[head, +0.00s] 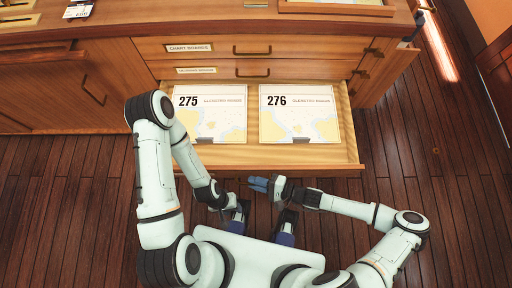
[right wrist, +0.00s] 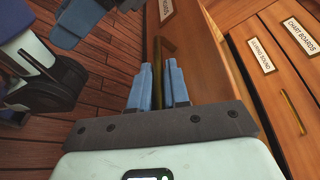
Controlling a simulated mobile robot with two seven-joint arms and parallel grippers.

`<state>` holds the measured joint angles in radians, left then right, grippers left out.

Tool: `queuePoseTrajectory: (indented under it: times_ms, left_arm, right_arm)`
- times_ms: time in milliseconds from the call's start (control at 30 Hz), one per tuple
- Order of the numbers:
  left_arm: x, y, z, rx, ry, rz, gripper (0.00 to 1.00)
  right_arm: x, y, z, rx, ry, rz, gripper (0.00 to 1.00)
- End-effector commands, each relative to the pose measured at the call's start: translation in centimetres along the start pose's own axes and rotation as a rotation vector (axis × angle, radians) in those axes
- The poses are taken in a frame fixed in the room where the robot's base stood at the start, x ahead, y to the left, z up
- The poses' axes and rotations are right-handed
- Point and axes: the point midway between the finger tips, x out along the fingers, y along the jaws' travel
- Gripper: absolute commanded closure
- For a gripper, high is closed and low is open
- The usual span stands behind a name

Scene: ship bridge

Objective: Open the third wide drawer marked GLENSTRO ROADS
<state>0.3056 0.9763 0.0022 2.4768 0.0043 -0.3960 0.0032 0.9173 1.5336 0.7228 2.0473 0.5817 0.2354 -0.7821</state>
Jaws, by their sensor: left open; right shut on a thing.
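The third wide drawer (head: 210,155) stands pulled out toward me, below two shut drawers. Two charts lie flat in it side by side, 275 (head: 210,125) and 276 (head: 300,125), both printed GLENSTRO ROADS. My right gripper (head: 258,184) is at the drawer's front, near its middle. In the right wrist view its blue fingers (right wrist: 165,90) are shut on the brass handle bar (right wrist: 157,55); a label (right wrist: 166,10), only partly seen, is on the drawer front beside it. My left gripper (head: 240,212) is open and empty, below the right one and clear of the drawer.
The drawer marked CHART BOARDS (head: 225,48) and the one beneath it (head: 225,70) are shut. A cabinet door with a handle (head: 95,90) is at the left. The countertop (head: 200,20) holds a framed board (head: 335,4). Wooden floor (head: 420,150) is clear at the right.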

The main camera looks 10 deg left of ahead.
Motion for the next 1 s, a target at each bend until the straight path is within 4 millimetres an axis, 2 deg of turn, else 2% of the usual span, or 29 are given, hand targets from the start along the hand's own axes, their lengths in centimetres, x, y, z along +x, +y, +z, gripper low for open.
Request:
queuePoseTrajectory:
  times_ms: [467, 500, 833, 1000]
  left_arm:
    - [-0.1, 0.0, 0.1, -0.001, -0.002, -0.001, 0.57]
    - [-0.1, 0.0, 0.0, -0.001, -0.001, -0.001, 0.57]
    - [-0.1, 0.0, 0.0, -0.001, -0.001, -0.001, 0.57]
    - [-0.2, 0.0, 0.1, -0.001, -0.002, -0.001, 0.57]
  right_arm:
    - [-0.2, 0.2, 0.3, -0.002, 0.001, 0.0, 1.0]
    - [-0.2, 0.2, 0.3, -0.001, 0.001, 0.0, 0.78]
    - [-0.4, 0.2, 0.2, -0.001, 0.002, 0.0, 0.78]
    - [-2.5, 0.3, 0.1, -0.002, 0.006, 0.003, 0.78]
